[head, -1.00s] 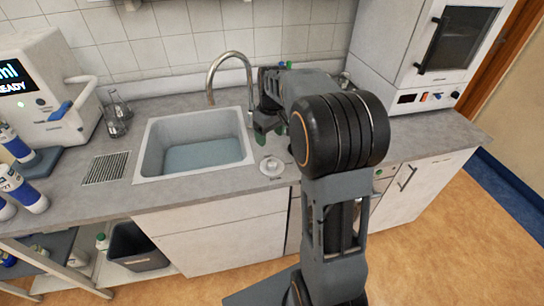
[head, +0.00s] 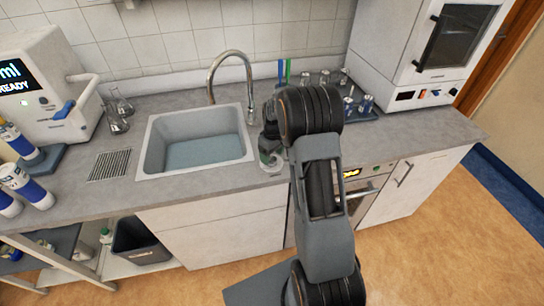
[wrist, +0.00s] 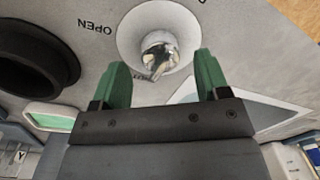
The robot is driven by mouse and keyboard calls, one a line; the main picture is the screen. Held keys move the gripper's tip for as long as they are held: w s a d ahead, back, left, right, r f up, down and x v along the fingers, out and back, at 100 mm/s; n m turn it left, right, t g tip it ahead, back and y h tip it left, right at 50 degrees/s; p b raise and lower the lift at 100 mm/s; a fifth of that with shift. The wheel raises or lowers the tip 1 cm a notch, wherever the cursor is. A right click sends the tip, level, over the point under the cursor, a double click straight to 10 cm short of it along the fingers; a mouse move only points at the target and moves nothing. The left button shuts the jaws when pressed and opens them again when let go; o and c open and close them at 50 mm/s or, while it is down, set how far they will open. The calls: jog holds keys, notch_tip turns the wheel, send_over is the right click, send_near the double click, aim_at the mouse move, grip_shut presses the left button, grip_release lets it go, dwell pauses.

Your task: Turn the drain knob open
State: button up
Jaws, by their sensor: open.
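The drain knob (wrist: 160,52) is a shiny metal knob on a round white base plate (wrist: 128,38) in the wrist view. The word OPEN is printed on the counter beside the plate, upside down in this view. My gripper (wrist: 160,72) has green fingers, open, one on each side of the knob and apart from it. In the head view my gripper (head: 268,158) is over the base plate (head: 273,166) at the counter's front, right of the sink (head: 195,118). The knob itself is hidden there by my gripper.
A curved faucet (head: 229,55) rises behind the sink. A rack with metal pieces (head: 362,108) stands on the counter to the right, near a white oven-like unit (head: 430,95). In the wrist view a dark round opening (wrist: 35,65) lies left of the plate.

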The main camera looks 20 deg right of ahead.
jog(key=shift+f, duration=1)
jog(key=c, duration=0.9)
